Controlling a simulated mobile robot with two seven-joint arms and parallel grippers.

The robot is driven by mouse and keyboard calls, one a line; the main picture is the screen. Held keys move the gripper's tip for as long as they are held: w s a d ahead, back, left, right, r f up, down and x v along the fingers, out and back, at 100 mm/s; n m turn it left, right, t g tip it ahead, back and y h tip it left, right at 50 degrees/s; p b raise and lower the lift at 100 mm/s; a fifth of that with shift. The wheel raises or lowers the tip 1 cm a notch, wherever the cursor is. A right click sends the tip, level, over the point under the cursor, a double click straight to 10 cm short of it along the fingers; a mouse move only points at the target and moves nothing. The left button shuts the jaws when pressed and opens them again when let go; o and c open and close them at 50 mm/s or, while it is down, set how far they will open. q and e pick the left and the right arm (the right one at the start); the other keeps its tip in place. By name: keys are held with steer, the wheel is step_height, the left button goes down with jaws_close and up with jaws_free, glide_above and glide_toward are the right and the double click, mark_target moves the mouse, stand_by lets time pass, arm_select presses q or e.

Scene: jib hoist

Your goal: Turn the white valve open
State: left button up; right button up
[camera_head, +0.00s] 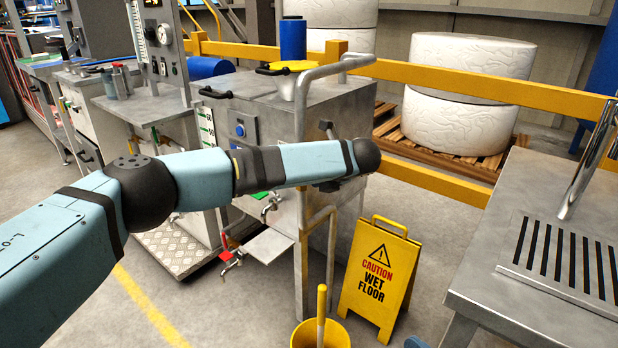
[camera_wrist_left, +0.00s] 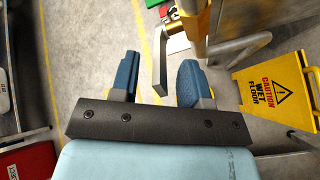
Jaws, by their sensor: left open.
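No white valve handle can be made out for certain. A metal tap (camera_head: 270,207) with green by it sticks out of the steel tank (camera_head: 262,105) in the head view. A lower tap (camera_head: 232,262) sits beside a red piece (camera_head: 223,254). My right gripper is not in view.
A yellow wet floor sign (camera_head: 380,275) stands right of the tank, near a yellow bucket (camera_head: 320,334). A steel table (camera_head: 520,245) is at right. A metal pipe frame (camera_head: 301,110) stands at the tank's front. A yellow rail (camera_head: 470,85) runs behind.

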arm_select(q)
steer(key=p+v, duration=0.3)
steer(key=v, duration=1)
steer(key=shift+d+r+p, duration=0.15)
steer(key=shift+d+p, duration=0.05)
steer(key=shift+p, duration=0.2)
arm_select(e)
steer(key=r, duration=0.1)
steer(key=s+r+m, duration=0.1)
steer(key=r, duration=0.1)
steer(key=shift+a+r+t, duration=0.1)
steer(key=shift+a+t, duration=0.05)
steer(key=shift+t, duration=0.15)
arm_select(q)
steer(key=shift+s, duration=0.15)
steer(key=shift+c, duration=0.3)
